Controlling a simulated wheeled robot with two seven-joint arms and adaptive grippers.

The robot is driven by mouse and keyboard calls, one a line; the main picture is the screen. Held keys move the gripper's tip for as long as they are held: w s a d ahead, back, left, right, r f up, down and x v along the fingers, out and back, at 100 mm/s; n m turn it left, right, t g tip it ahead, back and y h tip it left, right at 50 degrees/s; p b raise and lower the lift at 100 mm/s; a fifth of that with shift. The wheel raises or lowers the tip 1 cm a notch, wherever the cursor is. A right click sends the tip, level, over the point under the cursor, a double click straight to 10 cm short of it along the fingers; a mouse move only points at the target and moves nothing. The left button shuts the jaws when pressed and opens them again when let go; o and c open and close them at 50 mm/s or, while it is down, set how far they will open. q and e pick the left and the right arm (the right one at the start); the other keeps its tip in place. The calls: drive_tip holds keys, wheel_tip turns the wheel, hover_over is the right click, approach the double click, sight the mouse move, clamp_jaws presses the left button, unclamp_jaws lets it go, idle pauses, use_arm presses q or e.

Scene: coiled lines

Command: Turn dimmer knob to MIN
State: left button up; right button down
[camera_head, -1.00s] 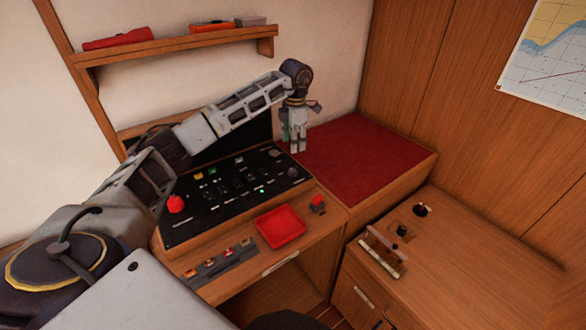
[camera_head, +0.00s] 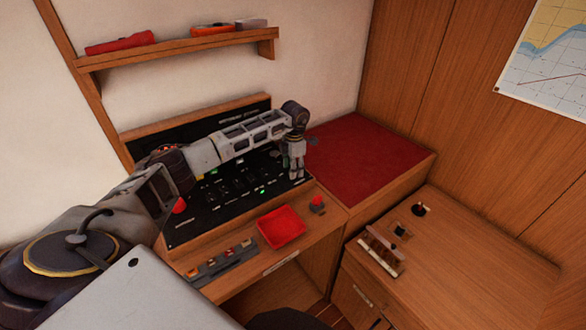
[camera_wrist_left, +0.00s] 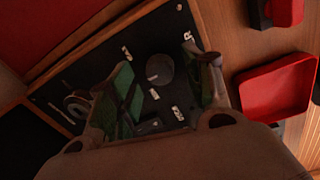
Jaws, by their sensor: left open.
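The black control panel (camera_head: 205,215) slopes on the wooden desk, with labels, switches and small green lights. In the left wrist view, a round dark grey knob (camera_wrist_left: 160,69) with a short white pointer mark sits near the panel's edge; whether it is the dimmer I cannot read. My left gripper (camera_head: 296,177) is low over the panel's right end and hides that spot in the head view. In the wrist view, its green-padded fingers (camera_wrist_left: 166,82) are open, one on each side of the knob; contact cannot be told. My right gripper is not in view.
A red tray (camera_head: 281,227) and a small red control (camera_head: 317,203) lie in front of the panel. A red button (camera_head: 179,205) is at its left. The red mat (camera_head: 370,150) to the right is clear. A shelf (camera_head: 180,50) hangs above.

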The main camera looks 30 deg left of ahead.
use_arm(q)
drive_tip(key=shift+f, duration=0.55)
drive_tip(key=c, duration=1.1)
drive_tip(key=shift+o, duration=0.2)
